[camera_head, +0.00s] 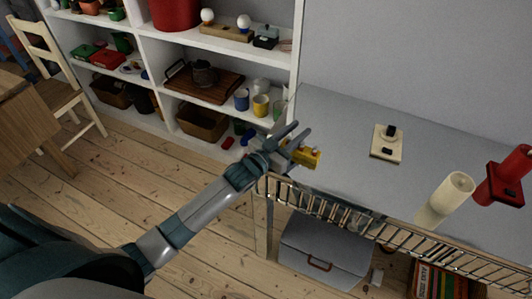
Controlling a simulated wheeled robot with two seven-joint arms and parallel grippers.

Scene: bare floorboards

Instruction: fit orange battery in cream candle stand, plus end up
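The orange battery (307,156) is by the front left edge of the grey table, right beside my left gripper (299,130). The gripper's two dark fingers show apart, and the battery's near end is partly hidden by them. I cannot tell whether they touch it. A cream upright cylinder (445,196) with a round top stands at the table's front right. A cream flat base (386,147) with black parts on it lies further back on the table. I cannot tell for certain which of these is the candle stand. My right gripper is not in view.
A wire rack (370,222) runs along the table's front. White shelves (220,45) with mugs and trays stand behind left. The table's middle is mostly clear.

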